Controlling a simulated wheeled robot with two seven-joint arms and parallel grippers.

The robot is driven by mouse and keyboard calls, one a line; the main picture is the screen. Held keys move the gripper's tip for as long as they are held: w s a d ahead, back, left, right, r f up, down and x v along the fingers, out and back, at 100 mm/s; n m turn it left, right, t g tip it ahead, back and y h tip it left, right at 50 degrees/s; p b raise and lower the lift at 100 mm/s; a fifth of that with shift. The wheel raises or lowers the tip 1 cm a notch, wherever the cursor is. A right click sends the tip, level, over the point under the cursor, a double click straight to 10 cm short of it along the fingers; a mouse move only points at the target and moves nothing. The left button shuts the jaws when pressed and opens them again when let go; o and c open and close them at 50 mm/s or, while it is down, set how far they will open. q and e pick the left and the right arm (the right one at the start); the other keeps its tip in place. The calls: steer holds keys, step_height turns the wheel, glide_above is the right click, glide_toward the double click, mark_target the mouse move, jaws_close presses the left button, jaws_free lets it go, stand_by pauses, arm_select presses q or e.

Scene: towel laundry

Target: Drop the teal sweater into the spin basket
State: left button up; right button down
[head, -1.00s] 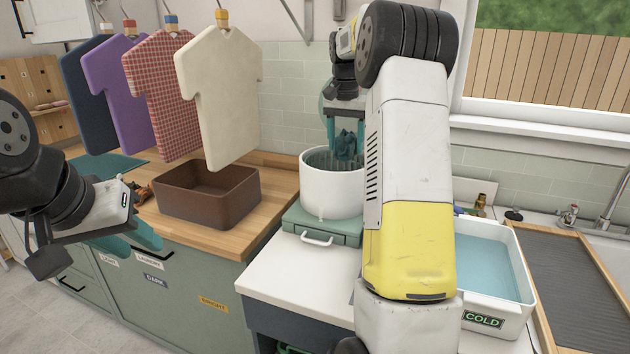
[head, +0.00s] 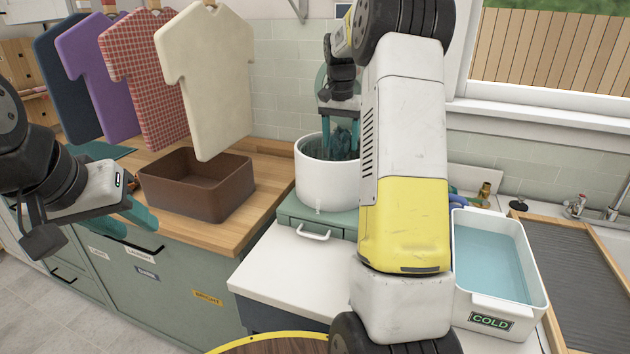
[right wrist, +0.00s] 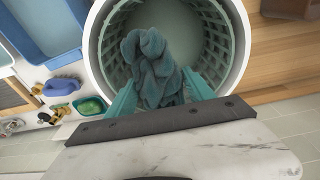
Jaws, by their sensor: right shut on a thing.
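The teal sweater (head: 342,146) is a crumpled bundle in my right gripper (head: 339,135). In the right wrist view the sweater (right wrist: 152,68) hangs between the two teal fingers of the gripper (right wrist: 158,96), which is shut on it. The spin basket (right wrist: 108,50) is a teal slotted basket inside a white round tub (head: 322,187). The sweater is over the basket's mouth, with its lower part inside the rim; whether it touches the basket floor cannot be told. My left gripper (head: 138,230) is empty, its teal fingers apart, in front of the counter at the left.
A brown bin (head: 205,213) stands on the wooden counter left of the tub. Several shirt shapes hang above, the cream one (head: 207,85) nearest. A white basin of water labelled COLD (head: 490,323) stands right. A round wooden top with yellow rim (head: 270,341) shows at the bottom.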

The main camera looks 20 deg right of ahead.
steer(key=shift+f, duration=0.25)
steer(key=shift+c, duration=1.4)
jaws_free()
steer(key=r, duration=0.6)
steer(key=shift+s+a+r, duration=0.25)
steer(key=shift+s+r, duration=0.1)
steer(key=shift+r, duration=0.05)
steer(key=shift+s+a+r, duration=0.1)
steer(key=shift+s+r, duration=0.05)
steer(key=shift+r, duration=0.4)
steer(key=s+a+r+n+t+y, duration=0.1)
steer(key=s+a+r+n, duration=0.1)
steer(key=s+a, duration=0.45)
steer(key=s+a+r+n+t+y, duration=0.1)
steer(key=s+a+r+n+t, duration=0.2)
steer(key=s, duration=0.7)
steer(key=s+a+f+n, duration=0.1)
steer(key=s+a+f, duration=0.1)
steer(key=s, duration=0.3)
steer(key=s+a+f+n, duration=0.1)
steer(key=s+a+f, duration=0.1)
steer(key=s+f, duration=0.1)
steer(key=s+a+f+n+t+y, duration=0.1)
steer(key=s+a+f, duration=0.1)
steer(key=s, duration=0.4)
steer(key=shift+s+a+f, duration=0.3)
steer(key=shift+s+a, duration=0.05)
steer(key=shift+a, duration=0.1)
